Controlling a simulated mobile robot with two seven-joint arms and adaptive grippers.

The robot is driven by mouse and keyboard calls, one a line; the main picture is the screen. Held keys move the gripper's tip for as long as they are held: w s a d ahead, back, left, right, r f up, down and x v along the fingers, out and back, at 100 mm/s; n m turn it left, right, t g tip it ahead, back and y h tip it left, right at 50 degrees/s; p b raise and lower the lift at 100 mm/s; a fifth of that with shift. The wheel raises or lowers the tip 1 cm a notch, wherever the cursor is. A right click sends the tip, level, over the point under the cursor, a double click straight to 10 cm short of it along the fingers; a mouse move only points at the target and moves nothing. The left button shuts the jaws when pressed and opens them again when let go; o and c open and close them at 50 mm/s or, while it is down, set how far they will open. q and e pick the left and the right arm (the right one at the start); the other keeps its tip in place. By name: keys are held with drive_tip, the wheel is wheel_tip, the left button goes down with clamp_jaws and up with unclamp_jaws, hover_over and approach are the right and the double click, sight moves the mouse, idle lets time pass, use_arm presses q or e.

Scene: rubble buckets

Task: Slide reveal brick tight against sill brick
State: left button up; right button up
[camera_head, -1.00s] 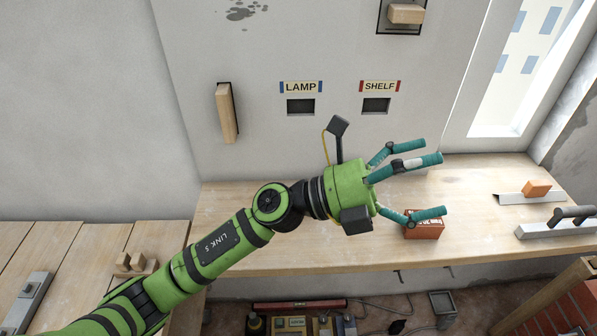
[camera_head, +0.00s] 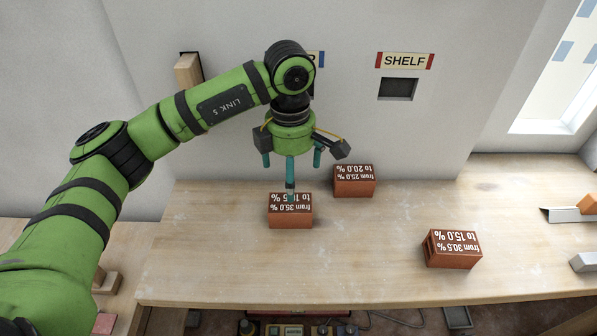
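Three red-brown bricks with white upside-down print lie on the bench. One brick (camera_head: 290,217), marked with 35.0 %, is under my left gripper. A second brick (camera_head: 353,188), marked 25.0 % and 20.0 %, lies behind and to its right, near the wall. A third (camera_head: 452,258), marked 30.5 % and 15.0 %, lies apart at the front right. The print does not tell which is the reveal or sill brick. My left gripper (camera_head: 290,175) points down, its teal fingers spread. The front fingertip overlaps the first brick's top; contact cannot be told. My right gripper is not in view.
The wooden bench (camera_head: 370,230) is clear between the bricks. A wall with a SHELF sign (camera_head: 404,61) over a dark slot (camera_head: 398,89) bounds it behind. A trowel-like tool (camera_head: 570,212) lies at the right edge. A wooden block (camera_head: 189,69) sits on the wall.

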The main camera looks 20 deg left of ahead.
sight(291, 210)
use_arm(q)
drive_tip(key=shift+s+f+p, duration=0.1)
drive_tip(key=shift+s+p, duration=0.3)
drive_tip(key=shift+s, duration=0.55)
wheel_tip(291, 210, down, 3)
drive_tip(key=shift+w+r+p, duration=0.15)
drive_tip(key=shift+r+p, duration=0.05)
drive_tip(key=shift+p, duration=0.45)
drive_tip(key=shift+w+f+p, duration=0.2)
drive_tip(key=shift+f+p, duration=0.2)
drive_tip(key=shift+f, duration=0.85)
drive_tip(key=shift+s+f, duration=0.1)
drive_tip(key=shift+f, duration=0.55)
drive_tip(key=c, duration=1.3)
drive_tip(key=o, duration=0.5)
drive_tip(key=shift+c, duration=0.2)
drive_tip(key=c, duration=0.5)
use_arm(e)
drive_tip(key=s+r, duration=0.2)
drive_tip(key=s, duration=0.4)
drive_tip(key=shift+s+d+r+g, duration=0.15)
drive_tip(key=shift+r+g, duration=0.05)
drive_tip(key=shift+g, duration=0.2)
